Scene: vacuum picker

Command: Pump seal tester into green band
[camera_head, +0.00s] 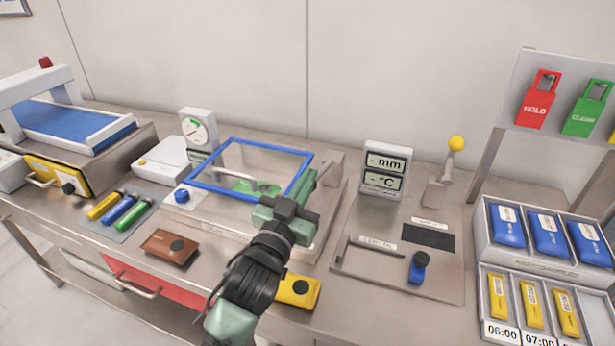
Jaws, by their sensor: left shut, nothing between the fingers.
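The seal tester (229,226) is a low light-coloured unit with a blue-framed clear lid (262,147). Something green (256,187) shows through the lid. A round blue knob (181,196) sits at its left front. A dial gauge (198,128) with a green band stands behind its left side; the needle is too small to read. My left gripper (309,185) is shut and empty at the tester's right side, over the lid's right edge, close to a grey block (331,164). It hides part of the tester's right front; I cannot tell whether it touches. My right gripper is not in view.
A brown wallet-like item (170,247) and a yellow item (297,291) lie in front. Coloured tubes (124,209) lie left.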

